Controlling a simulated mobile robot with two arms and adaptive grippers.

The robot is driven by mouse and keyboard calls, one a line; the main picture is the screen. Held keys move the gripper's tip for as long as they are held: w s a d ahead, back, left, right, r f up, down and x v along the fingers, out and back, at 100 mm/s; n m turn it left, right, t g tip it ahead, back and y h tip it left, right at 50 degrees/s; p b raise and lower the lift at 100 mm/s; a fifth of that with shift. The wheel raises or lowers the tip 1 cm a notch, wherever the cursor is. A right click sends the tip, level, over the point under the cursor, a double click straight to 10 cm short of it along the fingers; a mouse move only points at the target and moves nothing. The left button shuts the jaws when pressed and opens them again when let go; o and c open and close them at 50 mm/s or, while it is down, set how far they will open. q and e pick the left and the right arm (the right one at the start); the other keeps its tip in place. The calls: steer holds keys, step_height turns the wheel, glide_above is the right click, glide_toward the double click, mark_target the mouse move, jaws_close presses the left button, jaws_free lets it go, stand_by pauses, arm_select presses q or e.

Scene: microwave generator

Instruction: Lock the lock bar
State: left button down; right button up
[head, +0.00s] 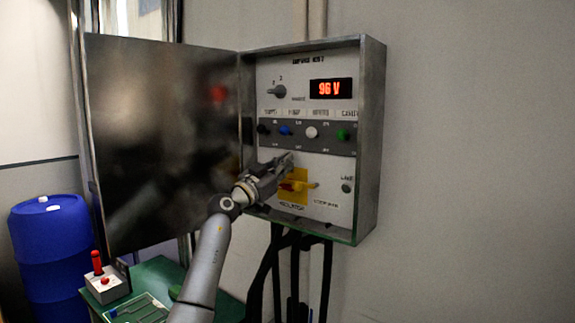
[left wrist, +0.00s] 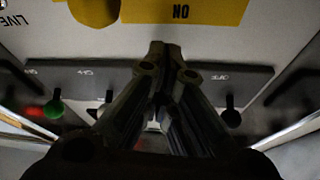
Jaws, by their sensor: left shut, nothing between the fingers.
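In the head view, a yellow plate (head: 291,199) is on the lower part of the open cabinet's panel. A red handle (head: 291,185) lies across it, and a yellow bar (head: 312,185) sticks out to its right, above small text too blurred to read surely. I take this bar as the lock bar. My left gripper (head: 286,162) is shut and empty, just above the plate. In the left wrist view its fingertips (left wrist: 166,46) are close together, near the plate (left wrist: 185,10) marked ON and a rounded yellow part (left wrist: 95,10). Contact cannot be told. My right gripper is out of view.
A grey strip (head: 322,136) with several coloured knobs runs above the plate. A red display (head: 330,88) reads 96 V. The cabinet door (head: 150,130) stands open to the left. A green table (head: 155,275) with a red-lever box (head: 105,282) and a blue barrel (head: 50,250) are lower left.

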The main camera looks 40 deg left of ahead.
arm_select(q)
steer(key=b+v, duration=0.4)
steer(key=v, duration=0.6)
steer(key=shift+d+r, duration=0.3)
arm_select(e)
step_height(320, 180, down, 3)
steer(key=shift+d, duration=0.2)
